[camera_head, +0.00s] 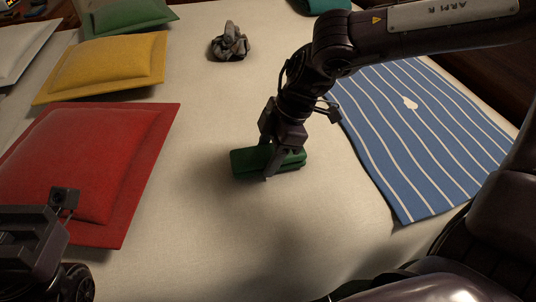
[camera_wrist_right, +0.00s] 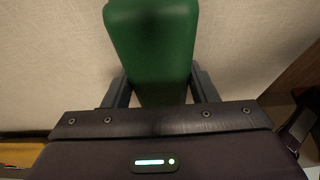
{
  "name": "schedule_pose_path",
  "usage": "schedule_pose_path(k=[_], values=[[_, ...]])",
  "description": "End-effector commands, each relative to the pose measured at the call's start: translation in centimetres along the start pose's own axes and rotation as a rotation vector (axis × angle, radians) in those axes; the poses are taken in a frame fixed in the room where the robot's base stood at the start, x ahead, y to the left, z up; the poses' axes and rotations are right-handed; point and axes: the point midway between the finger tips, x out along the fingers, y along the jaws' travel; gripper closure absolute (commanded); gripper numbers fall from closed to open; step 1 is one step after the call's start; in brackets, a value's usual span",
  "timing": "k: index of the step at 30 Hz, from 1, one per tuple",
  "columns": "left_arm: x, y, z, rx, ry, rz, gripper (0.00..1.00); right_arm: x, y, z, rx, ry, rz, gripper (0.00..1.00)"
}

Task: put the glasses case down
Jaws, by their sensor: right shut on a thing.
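The glasses case (camera_head: 247,162) is a dark green, oblong case near the middle of the cream surface in the head view. My right gripper (camera_head: 269,172) is shut on it from above, with its fingers on either side. In the right wrist view the green case (camera_wrist_right: 152,45) shows large between the two fingers (camera_wrist_right: 160,88). The case is at or very near the cream surface; I cannot tell whether it touches. My left gripper is not clearly seen; only a dark part of my left arm shows at the lower left of the head view.
Red (camera_head: 75,165), yellow (camera_head: 105,65) and green (camera_head: 125,15) cushions lie along the left. A blue striped cloth (camera_head: 425,130) lies at the right. A crumpled grey thing (camera_head: 230,43) is at the back. The cream surface (camera_head: 190,235) is clear around the case.

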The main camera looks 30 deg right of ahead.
Motion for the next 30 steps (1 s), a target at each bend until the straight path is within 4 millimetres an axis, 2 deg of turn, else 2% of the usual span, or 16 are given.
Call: schedule_pose_path(k=[9, 10, 15, 25, 30], values=[[-0.1, 0.0, 0.0, 0.001, 0.004, -0.001, 1.0, 0.3, 0.0, 0.1, -0.001, 0.001, 0.001, 0.72], [-0.1, 0.0, 0.0, 0.002, 0.005, -0.001, 1.0, 0.3, 0.0, 0.1, -0.001, 0.0, 0.001, 0.46], [0.2, -0.1, -0.1, 0.003, 0.01, -0.002, 1.0, 0.2, 0.0, 0.1, 0.0, 0.0, 0.001, 0.26], [0.6, -0.1, -0.1, 0.004, 0.013, -0.002, 1.0, -0.3, 0.0, -0.1, 0.0, 0.0, 0.001, 0.26], [1.3, -0.2, -0.2, 0.003, 0.006, -0.009, 1.0, -2.8, 0.1, -0.3, 0.0, 0.002, 0.005, 0.26]])
